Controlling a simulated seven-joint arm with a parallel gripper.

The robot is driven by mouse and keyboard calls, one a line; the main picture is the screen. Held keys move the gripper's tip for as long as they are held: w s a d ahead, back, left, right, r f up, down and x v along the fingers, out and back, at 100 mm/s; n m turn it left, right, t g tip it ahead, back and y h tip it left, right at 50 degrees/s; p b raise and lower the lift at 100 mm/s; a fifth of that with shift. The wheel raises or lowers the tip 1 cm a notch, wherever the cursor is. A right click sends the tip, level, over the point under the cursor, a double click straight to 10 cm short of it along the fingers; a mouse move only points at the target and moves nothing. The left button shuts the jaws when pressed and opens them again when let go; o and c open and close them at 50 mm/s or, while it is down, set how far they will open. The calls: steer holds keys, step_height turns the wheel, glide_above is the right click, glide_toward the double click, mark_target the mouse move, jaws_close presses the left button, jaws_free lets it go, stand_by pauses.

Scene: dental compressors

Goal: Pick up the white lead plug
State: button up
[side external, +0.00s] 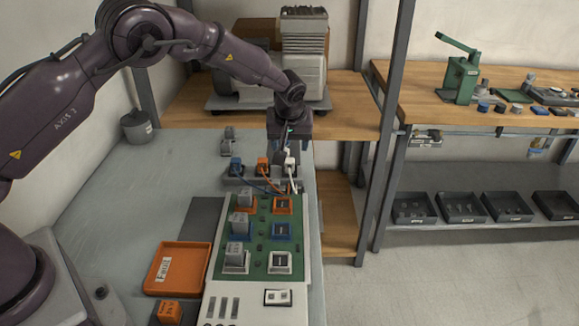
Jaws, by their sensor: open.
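The white lead plug (290,161) stands at the right end of a row of plugs behind the green board, with a light cable running down from it. My gripper (289,146) is just above and around the top of the white plug. The fingers are small and partly dark against the background, so I cannot tell whether they touch it. Beside it on the left stand the orange lead plug (262,164) and the blue lead plug (236,164), each with its own cable.
The green board (259,246) carries grey blocks and orange, blue and white framed sockets. An orange tray (179,267) lies left of it, with an orange block (169,313) in front. A white rocker switch (277,297) is at the front.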

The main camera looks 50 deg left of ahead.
glide_above(289, 163)
steer(key=s+d, duration=0.2)
step_height(289, 163, down, 4)
steer(key=shift+w+x, duration=0.15)
steer(key=shift+x, duration=1.25)
steer(key=shift+w+x, duration=0.15)
steer(key=shift+x, duration=1.25)
steer(key=shift+a+r, duration=0.15)
steer(key=shift+r, duration=0.05)
steer(key=c, duration=1)
